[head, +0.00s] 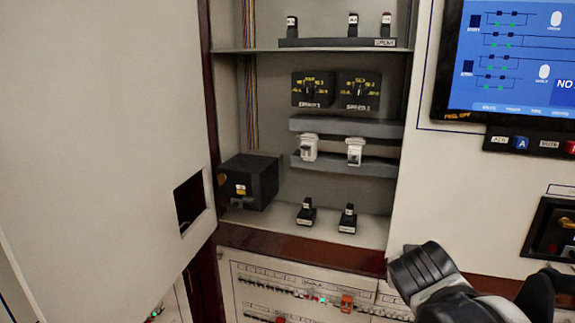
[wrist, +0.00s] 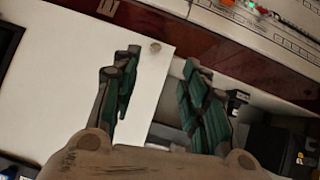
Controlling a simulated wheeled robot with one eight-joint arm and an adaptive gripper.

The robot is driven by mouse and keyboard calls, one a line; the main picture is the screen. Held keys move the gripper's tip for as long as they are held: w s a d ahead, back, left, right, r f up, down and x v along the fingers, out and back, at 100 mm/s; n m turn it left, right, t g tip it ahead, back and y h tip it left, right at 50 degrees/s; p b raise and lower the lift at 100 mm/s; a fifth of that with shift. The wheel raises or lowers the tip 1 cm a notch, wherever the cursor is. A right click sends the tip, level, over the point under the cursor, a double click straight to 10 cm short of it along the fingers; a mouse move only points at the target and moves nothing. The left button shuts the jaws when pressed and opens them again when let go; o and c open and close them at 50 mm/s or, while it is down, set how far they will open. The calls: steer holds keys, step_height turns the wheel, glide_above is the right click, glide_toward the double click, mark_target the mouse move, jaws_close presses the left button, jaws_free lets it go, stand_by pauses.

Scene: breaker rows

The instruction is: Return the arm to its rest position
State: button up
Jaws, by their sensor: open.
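My gripper (wrist: 163,85) shows in the wrist view with its two dark green-padded fingers apart and nothing between them. Behind the fingers are a pale panel and part of the open cabinet. In the head view, part of my arm shows at the bottom right, in front of the lower edge of the cabinet's right side. My fingertips cannot be made out there.
The open cabinet door (head: 95,140) fills the left. Inside the cabinet are a black box (head: 247,181), two dials (head: 337,91) and small switches (head: 347,218). A breaker panel (head: 290,292) lies below. A screen (head: 515,55) is at right.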

steer(key=s+a+f+n+g+y, duration=0.1)
steer(key=s+a+y, duration=0.1)
steer(key=s, duration=0.5)
steer(key=s+a+f+n+g+y, duration=0.1)
steer(key=s+a+f+y, duration=0.1)
steer(key=s, duration=0.5)
steer(key=shift+s+a+n+g, duration=0.15)
steer(key=shift+a+n+g, duration=0.2)
steer(key=shift+a, duration=0.2)
